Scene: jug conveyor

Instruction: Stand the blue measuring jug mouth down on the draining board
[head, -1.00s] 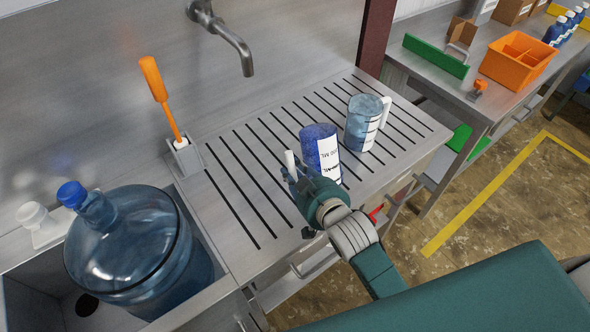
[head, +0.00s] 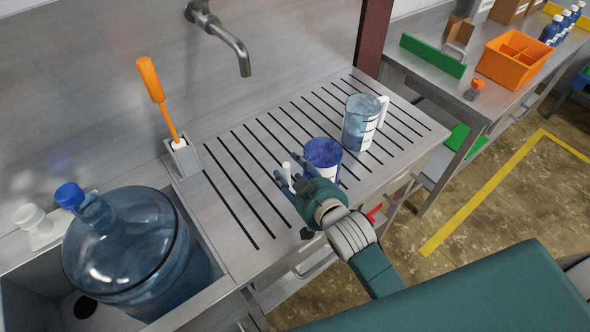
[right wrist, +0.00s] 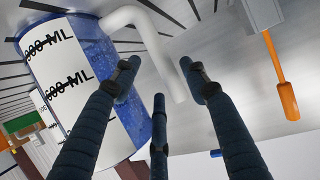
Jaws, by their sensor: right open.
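The blue measuring jug (head: 323,153) stands on the slotted draining board (head: 232,187) near its front edge. Its closed end appears to face up and its mouth down. In the right wrist view, which is upside down, the jug (right wrist: 115,75) shows its white label and its white handle (right wrist: 150,35), with the rim side at the board. My right gripper (head: 287,180) is beside the jug on its handle side. Its fingers (right wrist: 165,85) are open and spread around the free end of the handle. My left gripper is out of view.
A clear jug (head: 357,125) with a white handle stands just behind and right. A brush (head: 153,82) in a grey holder (head: 184,158) stands left. A large water bottle (head: 130,245) fills the sink. A tap (head: 228,45) overhangs the back. The board's left part is clear.

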